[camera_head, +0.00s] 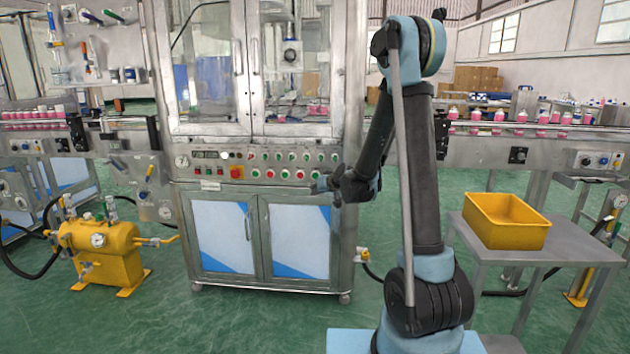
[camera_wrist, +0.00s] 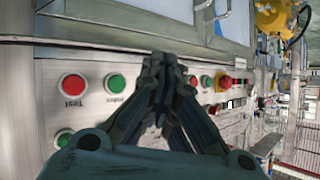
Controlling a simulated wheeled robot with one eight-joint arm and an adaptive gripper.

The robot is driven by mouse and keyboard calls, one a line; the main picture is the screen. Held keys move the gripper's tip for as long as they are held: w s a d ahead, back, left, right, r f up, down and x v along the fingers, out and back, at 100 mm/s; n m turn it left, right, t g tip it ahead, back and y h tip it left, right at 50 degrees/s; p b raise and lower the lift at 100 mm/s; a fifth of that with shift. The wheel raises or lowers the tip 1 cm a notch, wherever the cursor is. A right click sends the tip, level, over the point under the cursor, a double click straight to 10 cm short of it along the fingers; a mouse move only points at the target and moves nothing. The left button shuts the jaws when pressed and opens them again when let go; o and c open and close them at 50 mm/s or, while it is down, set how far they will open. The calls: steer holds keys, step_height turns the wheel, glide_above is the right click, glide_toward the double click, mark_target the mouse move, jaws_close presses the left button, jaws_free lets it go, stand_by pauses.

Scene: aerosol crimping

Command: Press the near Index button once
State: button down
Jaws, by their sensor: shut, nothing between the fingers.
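A green button (camera_wrist: 115,82), with an upside-down label that seems to read Index, is on the metal control panel (camera_wrist: 60,60) in the wrist view. It sits left of my gripper (camera_wrist: 158,62), between the fingers and a red button labelled Test (camera_wrist: 73,85). My gripper is shut and empty, and its fingers hide part of the button row. In the head view my gripper (camera_head: 318,187) is at the right end of the control panel (camera_head: 212,169), by the lower row of buttons. Contact with the panel cannot be told.
Another green button (camera_wrist: 65,138) is at the lower left in the wrist view. A red emergency knob (camera_head: 236,172) is on the panel's left part. A yellow bin (camera_head: 507,236) sits on a grey table at right. A yellow tank (camera_head: 100,245) stands at left.

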mark_target(315, 176)
steer(key=shift+w+a+f, duration=0.2)
steer(key=shift+w, duration=0.05)
steer(key=w, duration=0.8)
steer(key=shift+w+d, duration=0.15)
steer(key=shift+w, duration=0.25)
steer(key=shift+w+r, duration=0.1)
steer(key=shift+w, duration=0.1)
stand_by(1.4)
steer(key=shift+w, duration=0.2)
